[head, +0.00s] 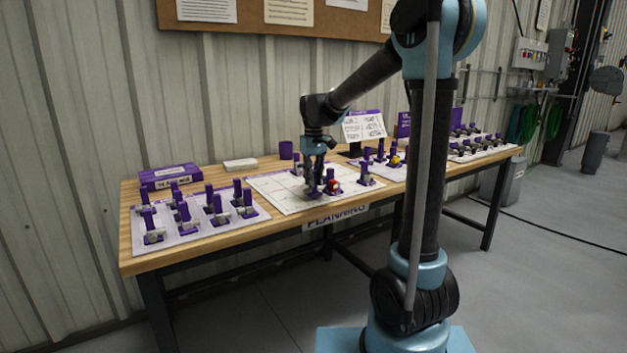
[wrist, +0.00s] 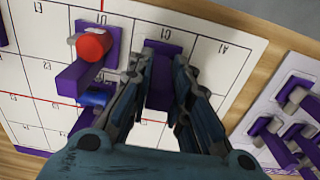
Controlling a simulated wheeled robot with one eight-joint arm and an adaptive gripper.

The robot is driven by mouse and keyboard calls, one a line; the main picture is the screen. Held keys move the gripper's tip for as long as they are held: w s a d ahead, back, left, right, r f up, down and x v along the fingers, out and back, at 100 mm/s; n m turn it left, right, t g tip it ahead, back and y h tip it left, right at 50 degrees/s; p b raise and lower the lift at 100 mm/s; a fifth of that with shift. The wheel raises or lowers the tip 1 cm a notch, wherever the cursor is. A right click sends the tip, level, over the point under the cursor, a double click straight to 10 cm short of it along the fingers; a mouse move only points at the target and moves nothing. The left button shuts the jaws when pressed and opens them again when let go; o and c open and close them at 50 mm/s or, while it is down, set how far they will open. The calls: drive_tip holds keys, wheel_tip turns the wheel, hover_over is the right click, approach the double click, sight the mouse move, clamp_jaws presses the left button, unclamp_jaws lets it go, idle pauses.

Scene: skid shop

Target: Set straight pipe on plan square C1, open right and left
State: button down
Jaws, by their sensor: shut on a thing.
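My gripper (wrist: 160,72) is shut on a purple piece (wrist: 159,92), with one finger on each side of its upright post. The purple piece is over the plan board, just by the square label that looks like C1. I cannot make out its pipe or which way it opens, as the fingers cover its sides. In the head view my gripper (head: 314,184) points down at the front part of the white plan board (head: 285,188). I cannot tell whether the base touches the board.
A purple piece with a red part (wrist: 95,45) stands close beside my gripper, with a blue part (wrist: 97,97) near it. A parts tray (head: 185,238) with several purple-posted pieces lies at the left. More pieces stand to the right, one with yellow (head: 395,160).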

drive_tip(key=shift+f, duration=0.6)
idle(0.4)
drive_tip(key=c, duration=1.4)
unclamp_jaws()
drive_tip(key=shift+r, duration=0.6)
drive_tip(key=shift+r, duration=3.5)
drive_tip(key=s+d+f+m+t, duration=0.15)
drive_tip(key=s+d+f, duration=0.35)
drive_tip(key=s+d, duration=0.55)
drive_tip(key=s+d+f+m, duration=0.3)
drive_tip(key=s+d+f, duration=0.35)
drive_tip(key=s, duration=0.65)
drive_tip(key=s+d+f, duration=0.1)
drive_tip(key=s+f, duration=0.1)
drive_tip(key=s+d+f+m, duration=0.1)
drive_tip(key=s+d+f, duration=0.1)
drive_tip(key=s+f, duration=0.1)
drive_tip(key=s+d+f+m, duration=0.1)
drive_tip(key=s+f, duration=0.1)
drive_tip(key=s, duration=0.1)
drive_tip(key=shift+d+f+t, duration=0.15)
drive_tip(key=shift+f+t, duration=0.2)
drive_tip(key=shift+f, duration=0.05)
